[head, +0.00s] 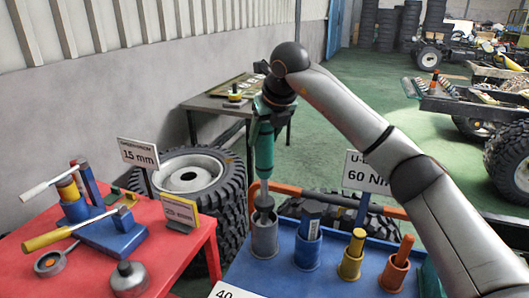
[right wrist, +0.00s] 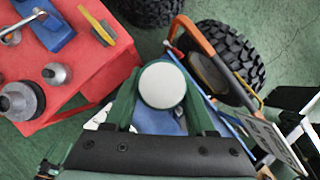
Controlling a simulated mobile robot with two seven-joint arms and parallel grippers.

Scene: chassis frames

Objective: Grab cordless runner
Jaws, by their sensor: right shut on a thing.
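My right gripper (head: 263,160) points straight down over the near left part of the blue table, its green fingers closed on a tool that I take to be the cordless runner. In the right wrist view the runner's round pale top (right wrist: 162,85) sits between the two green fingers. In the head view its grey lower part (head: 264,202) stands upright in or just above the mouth of a grey cup (head: 264,238); I cannot tell how deep it sits. The fingers hide most of its body. My left gripper is in neither view.
The blue table (head: 330,278) also bears a blue holder (head: 308,250), a yellow holder (head: 351,262) and an orange holder (head: 395,272). An orange-handled bar (head: 320,197) runs behind them. A red table (head: 170,255) with tools stands left. Large tyres (head: 225,190) lie behind.

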